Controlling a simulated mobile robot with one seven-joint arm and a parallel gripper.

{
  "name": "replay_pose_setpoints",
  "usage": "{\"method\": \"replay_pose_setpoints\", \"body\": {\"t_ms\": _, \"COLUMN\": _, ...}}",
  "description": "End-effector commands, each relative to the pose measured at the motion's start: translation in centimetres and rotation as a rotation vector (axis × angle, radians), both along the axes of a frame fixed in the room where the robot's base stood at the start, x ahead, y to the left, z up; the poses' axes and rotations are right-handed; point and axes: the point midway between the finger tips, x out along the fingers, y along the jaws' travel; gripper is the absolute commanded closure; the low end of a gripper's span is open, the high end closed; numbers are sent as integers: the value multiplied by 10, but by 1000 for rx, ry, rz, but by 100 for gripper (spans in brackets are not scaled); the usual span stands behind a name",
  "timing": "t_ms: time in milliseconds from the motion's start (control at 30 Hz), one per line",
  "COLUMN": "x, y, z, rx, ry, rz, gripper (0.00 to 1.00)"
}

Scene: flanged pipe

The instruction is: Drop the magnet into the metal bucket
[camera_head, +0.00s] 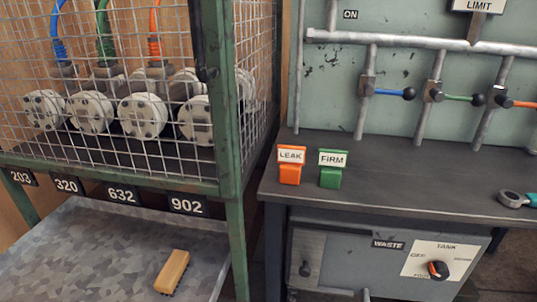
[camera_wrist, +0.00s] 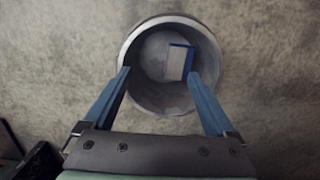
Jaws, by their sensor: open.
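In the wrist view the metal bucket (camera_wrist: 158,100) stands below my gripper, seen from above with its round mouth open. A small blue and white block (camera_wrist: 177,62), which looks like the magnet, shows inside the bucket's mouth, right of its middle. I cannot tell whether it rests on the bottom. My gripper (camera_wrist: 159,74) is open, with its two blue fingers apart over the left and right sides of the bucket. The block is beyond the fingertips, and nothing shows held between them. The head view shows neither the bucket nor my gripper.
In the head view a wire cage (camera_head: 120,60) with flanged pipes stands left. A brush (camera_head: 172,272) lies on the metal tray (camera_head: 75,255) below. A dark workbench (camera_head: 420,180) with LEAK and FIRM tags stands right.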

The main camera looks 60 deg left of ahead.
Motion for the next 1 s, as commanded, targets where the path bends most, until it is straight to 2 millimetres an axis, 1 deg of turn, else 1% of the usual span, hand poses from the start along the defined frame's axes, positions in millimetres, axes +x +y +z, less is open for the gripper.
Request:
{"method": "replay_pose_setpoints", "body": {"t_ms": 33, "x": 1, "y": 1, "z": 13, "rx": 1, "ry": -2, "rz": 0, "gripper": 9}}
{"method": "replay_pose_setpoints", "body": {"t_ms": 300, "x": 5, "y": 7, "z": 69, "rx": 3, "ry": -1, "rz": 0, "gripper": 9}}
{"method": "replay_pose_setpoints", "body": {"t_ms": 400, "x": 7, "y": 9, "z": 87, "rx": 4, "ry": -2, "rz": 1, "gripper": 9}}
{"method": "replay_pose_setpoints", "body": {"t_ms": 500, "x": 8, "y": 10, "z": 102, "rx": 4, "ry": -2, "rz": 1, "gripper": 9}}
{"method": "replay_pose_setpoints", "body": {"t_ms": 600, "x": 9, "y": 12, "z": 113, "rx": 4, "ry": -2, "rz": 1, "gripper": 9}}
{"method": "replay_pose_setpoints", "body": {"t_ms": 700, "x": 10, "y": 12, "z": 119, "rx": 4, "ry": 0, "rz": 1, "gripper": 9}}
{"method": "replay_pose_setpoints", "body": {"t_ms": 1000, "x": 10, "y": 13, "z": 120, "rx": 4, "ry": 0, "rz": 2, "gripper": 9}}
